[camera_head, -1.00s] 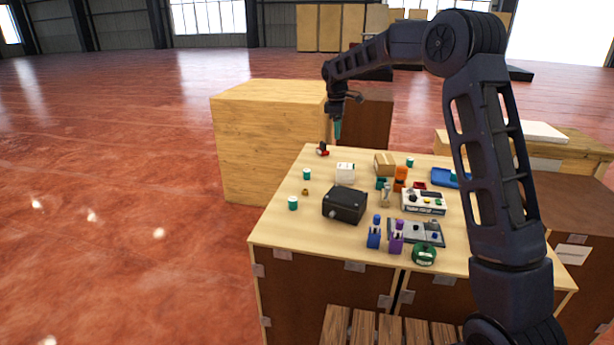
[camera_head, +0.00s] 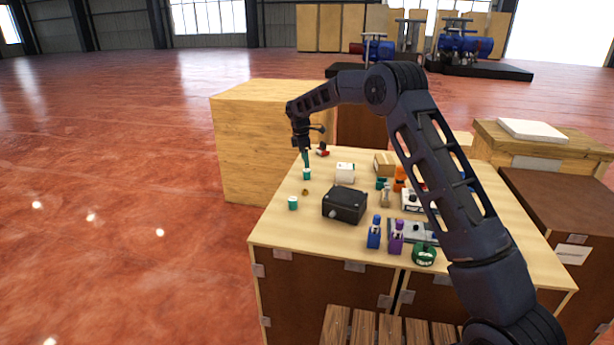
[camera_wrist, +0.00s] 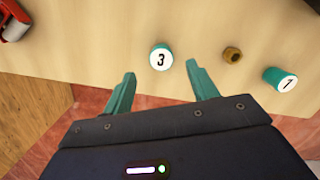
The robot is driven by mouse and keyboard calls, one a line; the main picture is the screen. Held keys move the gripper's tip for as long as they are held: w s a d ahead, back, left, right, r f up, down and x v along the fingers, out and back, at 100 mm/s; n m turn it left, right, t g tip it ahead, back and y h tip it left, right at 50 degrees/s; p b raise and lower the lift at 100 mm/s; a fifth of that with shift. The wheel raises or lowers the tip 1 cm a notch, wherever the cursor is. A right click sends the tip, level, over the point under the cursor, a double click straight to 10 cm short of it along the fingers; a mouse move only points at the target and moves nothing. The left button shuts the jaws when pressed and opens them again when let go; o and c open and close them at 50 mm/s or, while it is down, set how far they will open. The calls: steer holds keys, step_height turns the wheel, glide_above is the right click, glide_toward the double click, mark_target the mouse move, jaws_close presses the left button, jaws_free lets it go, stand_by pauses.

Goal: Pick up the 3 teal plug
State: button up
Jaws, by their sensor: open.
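The teal plug marked 3 (camera_wrist: 161,58) has a white top and stands upright on the table. In the wrist view it sits just beyond and between the teal fingertips of my gripper (camera_wrist: 157,72). My gripper is open and empty. In the head view the gripper (camera_head: 306,164) is low over the far left part of the table, right above the 3 plug (camera_head: 307,174). Another teal plug, marked 1 (camera_wrist: 281,80), stands to the right in the wrist view; in the head view it is nearer the front (camera_head: 293,203).
A small brass nut (camera_wrist: 232,54) lies between the two plugs. A red and black item (camera_head: 322,150) lies near the back edge. A black box (camera_head: 344,205) and a white box (camera_head: 345,172) stand to the right. The table's left edge is close.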

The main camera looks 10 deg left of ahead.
mark_target(307, 170)
steer(key=shift+d+f, duration=0.2)
steer(key=shift+f, duration=1.4)
steer(key=shift+d+f, duration=0.2)
steer(key=shift+f, duration=1.4)
steer(key=c, duration=1.1)
steer(key=shift+r, duration=0.1)
